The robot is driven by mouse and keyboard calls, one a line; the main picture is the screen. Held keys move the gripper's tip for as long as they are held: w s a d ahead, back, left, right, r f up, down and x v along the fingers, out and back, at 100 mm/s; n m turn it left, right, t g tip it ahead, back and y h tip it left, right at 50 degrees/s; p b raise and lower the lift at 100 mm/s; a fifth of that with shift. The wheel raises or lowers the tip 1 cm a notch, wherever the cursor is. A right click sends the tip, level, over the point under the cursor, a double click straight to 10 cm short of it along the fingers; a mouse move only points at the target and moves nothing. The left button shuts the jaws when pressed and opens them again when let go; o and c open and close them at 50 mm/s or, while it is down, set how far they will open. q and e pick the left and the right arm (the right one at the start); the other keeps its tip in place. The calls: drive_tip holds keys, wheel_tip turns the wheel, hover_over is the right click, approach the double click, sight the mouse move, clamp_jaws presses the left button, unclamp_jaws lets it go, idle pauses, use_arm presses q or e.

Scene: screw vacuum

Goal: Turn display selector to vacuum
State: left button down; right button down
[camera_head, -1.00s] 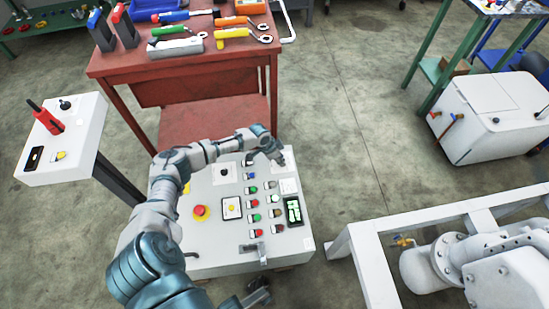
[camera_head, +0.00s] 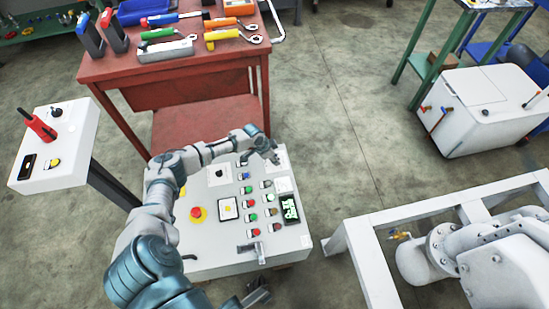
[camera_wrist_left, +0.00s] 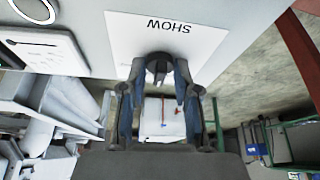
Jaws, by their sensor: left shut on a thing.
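The light grey control panel (camera_head: 222,258) has coloured buttons, a red emergency stop (camera_head: 197,213) and a green-lit display (camera_head: 289,209). My left gripper (camera_head: 274,157) reaches over the panel's upper right corner. In the left wrist view, my left gripper (camera_wrist_left: 159,82) is shut on the dark display selector knob (camera_wrist_left: 158,66), with its fingers on both sides. A white label reading "SHOW" (camera_wrist_left: 168,26) lies beside the knob, upside down in that view. The fingers hide much of the knob, and its pointing direction is unclear. A dark part of my right gripper (camera_head: 256,297) shows at the bottom edge.
A red tool table (camera_head: 180,65) stands just behind the panel. A white pedestal box (camera_head: 52,145) stands at the left. A white frame (camera_head: 365,255) with a pump stands close at the right. The floor between frame and table is clear.

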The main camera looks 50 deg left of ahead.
use_arm(q)
drive_tip(key=shift+a, duration=0.1)
idle(0.3)
drive_tip(key=c, duration=0.9)
unclamp_jaws()
drive_tip(key=v, duration=1.1)
drive_tip(key=shift+s+a+r, duration=0.1)
drive_tip(key=shift+s+r, duration=0.05)
drive_tip(key=shift+r, duration=0.15)
